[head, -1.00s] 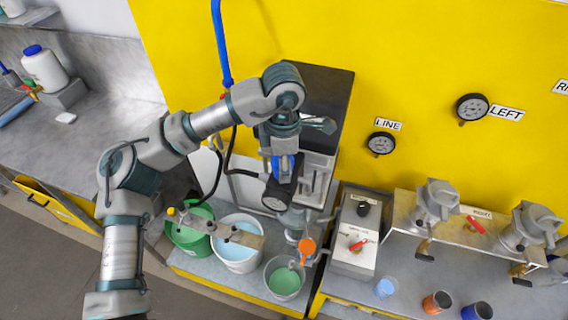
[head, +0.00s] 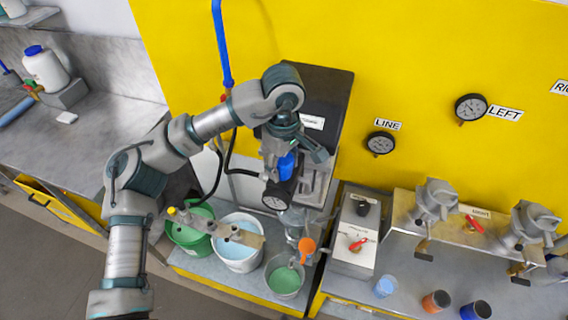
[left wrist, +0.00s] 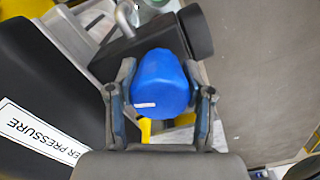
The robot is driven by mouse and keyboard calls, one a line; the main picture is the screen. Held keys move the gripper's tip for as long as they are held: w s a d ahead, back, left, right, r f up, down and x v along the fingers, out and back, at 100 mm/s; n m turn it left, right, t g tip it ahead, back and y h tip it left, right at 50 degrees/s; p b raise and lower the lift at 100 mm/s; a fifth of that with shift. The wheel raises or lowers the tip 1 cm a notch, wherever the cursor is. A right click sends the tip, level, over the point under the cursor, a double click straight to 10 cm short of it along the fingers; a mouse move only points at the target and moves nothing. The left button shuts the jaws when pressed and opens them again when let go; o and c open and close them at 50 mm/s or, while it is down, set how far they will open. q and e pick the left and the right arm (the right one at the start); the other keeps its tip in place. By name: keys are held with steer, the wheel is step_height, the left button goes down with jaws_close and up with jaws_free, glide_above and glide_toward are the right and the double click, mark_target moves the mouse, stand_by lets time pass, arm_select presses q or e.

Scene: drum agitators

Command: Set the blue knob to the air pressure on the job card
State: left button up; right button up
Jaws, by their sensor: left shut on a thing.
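The blue knob (left wrist: 160,84) sits between the two fingers of my left gripper (left wrist: 160,100) in the left wrist view, with a small white mark near its lower left side. My left gripper (head: 290,152) is shut on it. In the head view part of the blue knob (head: 287,166) shows below the fingers. A small round gauge (head: 274,202) sits just below the knob, its reading too small to tell. A black panel (left wrist: 35,85) beside it carries a label ending in "ER PRESSURE". I cannot make out a job card. My right gripper is out of view.
A green bucket (head: 188,236), a white bucket (head: 238,262) and a green-filled cup (head: 285,281) stand below the arm. LINE gauge (head: 380,144) and LEFT gauge (head: 471,108) hang on the yellow wall. A switch box (head: 352,245) stands to the right.

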arm_select(q)
steer(key=shift+r+m, duration=0.1)
steer(key=shift+m, duration=0.8)
steer(key=shift+w, duration=0.1)
steer(key=o, duration=1.2)
steer(key=shift+c, duration=0.2)
steer(key=shift+w, duration=0.2)
